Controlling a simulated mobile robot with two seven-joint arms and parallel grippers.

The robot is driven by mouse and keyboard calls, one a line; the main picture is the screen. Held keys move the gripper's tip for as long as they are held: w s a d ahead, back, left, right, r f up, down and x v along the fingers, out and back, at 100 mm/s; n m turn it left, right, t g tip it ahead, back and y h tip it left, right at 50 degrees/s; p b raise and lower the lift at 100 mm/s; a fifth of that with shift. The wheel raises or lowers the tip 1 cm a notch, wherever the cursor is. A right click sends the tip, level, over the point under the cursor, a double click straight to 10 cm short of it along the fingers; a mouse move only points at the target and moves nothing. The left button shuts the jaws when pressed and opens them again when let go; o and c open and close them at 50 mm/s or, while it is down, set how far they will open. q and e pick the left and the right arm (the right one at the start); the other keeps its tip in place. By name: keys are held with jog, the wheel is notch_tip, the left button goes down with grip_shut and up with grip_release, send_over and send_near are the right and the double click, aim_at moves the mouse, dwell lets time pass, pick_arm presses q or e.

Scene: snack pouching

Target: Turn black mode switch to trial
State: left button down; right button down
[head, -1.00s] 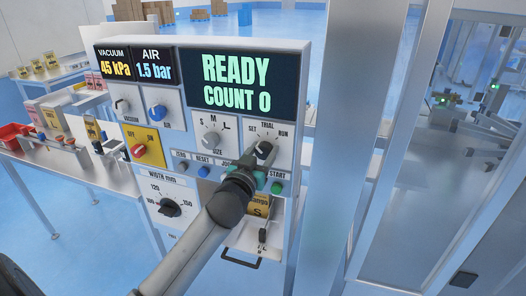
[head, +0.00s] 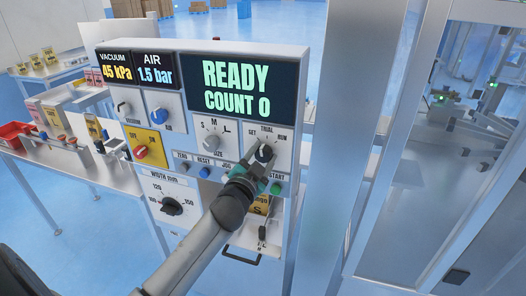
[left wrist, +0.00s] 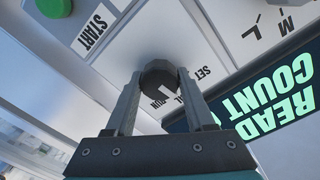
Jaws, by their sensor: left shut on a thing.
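The black mode switch (head: 264,153) is a round knob on the upright machine panel (head: 232,138), below the green READY COUNT 0 display. SET, TRIAL and RUN are printed around it. My left gripper (head: 256,161) comes up from below with its fingers on the knob. In the left wrist view the two grey fingertips are closed on both sides of the dark knob (left wrist: 158,76). The fingers hide part of its edge and some of the lettering, and I cannot clearly tell which label its pointer faces. My right gripper is not in view.
The size knob (head: 213,141) sits just left of the switch. A green START button (head: 276,188) and other small buttons lie close under my gripper. A side table (head: 95,165) with boxes and a red bin stands left. A pale post (head: 338,150) rises right of the panel.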

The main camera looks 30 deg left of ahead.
pick_arm(q)
jog(key=shift+m, duration=0.9)
jog(key=shift+c, duration=1.3)
grip_release()
jog(key=b+v, duration=0.2)
jog(key=v, duration=1.3)
jog(key=shift+d, duration=0.1)
